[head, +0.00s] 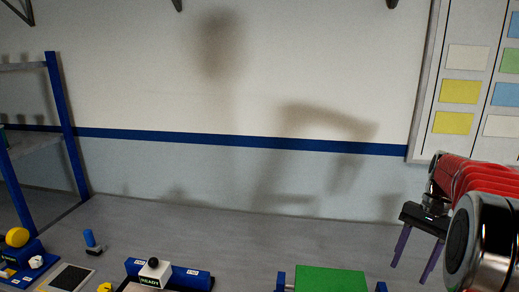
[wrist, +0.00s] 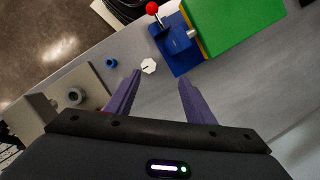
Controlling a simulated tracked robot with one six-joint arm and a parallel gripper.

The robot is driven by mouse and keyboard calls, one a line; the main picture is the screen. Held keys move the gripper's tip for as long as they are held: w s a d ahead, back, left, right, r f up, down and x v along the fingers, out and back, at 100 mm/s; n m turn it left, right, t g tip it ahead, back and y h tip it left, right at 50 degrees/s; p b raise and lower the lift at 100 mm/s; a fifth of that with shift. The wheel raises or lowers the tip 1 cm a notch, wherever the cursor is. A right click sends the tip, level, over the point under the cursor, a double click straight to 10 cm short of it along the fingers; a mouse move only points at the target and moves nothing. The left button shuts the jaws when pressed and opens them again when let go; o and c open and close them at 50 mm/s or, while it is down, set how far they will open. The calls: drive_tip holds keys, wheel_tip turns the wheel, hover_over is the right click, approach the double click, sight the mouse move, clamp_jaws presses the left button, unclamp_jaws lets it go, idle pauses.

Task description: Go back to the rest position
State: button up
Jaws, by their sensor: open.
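My gripper (head: 414,250) hangs at the right of the head view, above the grey surface, with its two purple fingers pointing down and spread apart. In the wrist view the fingers of my gripper (wrist: 158,86) are open with nothing held between them. A small white octagonal piece (wrist: 149,66) lies on the grey surface beyond the fingertips, and I cannot tell its distance from them. A blue block with a red-knobbed lever (wrist: 177,42) stands beside a green block (wrist: 240,28). The green block also shows at the bottom of the head view (head: 330,279).
A blue rack (head: 66,125) stands at the left. A blue device marked READY (head: 155,274), a dark pad (head: 70,278) and small yellow and blue pieces lie at the lower left. A beige block (wrist: 75,97) is at the left of the wrist view. The back wall carries a panel (head: 470,80).

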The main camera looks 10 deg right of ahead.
drive_tip(key=a+r+n, duration=0.1)
drive_tip(key=a, duration=0.2)
drive_tip(key=s+a+r+t+h, duration=0.1)
drive_tip(key=a, duration=0.2)
drive_tip(key=a+r+n, duration=0.1)
drive_tip(key=a, duration=0.2)
drive_tip(key=shift+s+r+n+h, duration=0.15)
drive_tip(key=shift+r+n+h, duration=0.15)
drive_tip(key=shift+r, duration=0.1)
drive_tip(key=s+a+n+t, duration=0.3)
drive_tip(key=s+a, duration=0.3)
drive_tip(key=a, duration=0.3)
drive_tip(key=s+a+f+n+t+h, duration=0.1)
drive_tip(key=s+a+n+t, duration=0.2)
drive_tip(key=a, duration=0.7)
drive_tip(key=s+n, duration=0.2)
drive_tip(key=s, duration=0.2)
drive_tip(key=shift+a+f, duration=0.15)
drive_tip(key=shift+f, duration=0.1)
drive_tip(key=shift+s, duration=0.1)
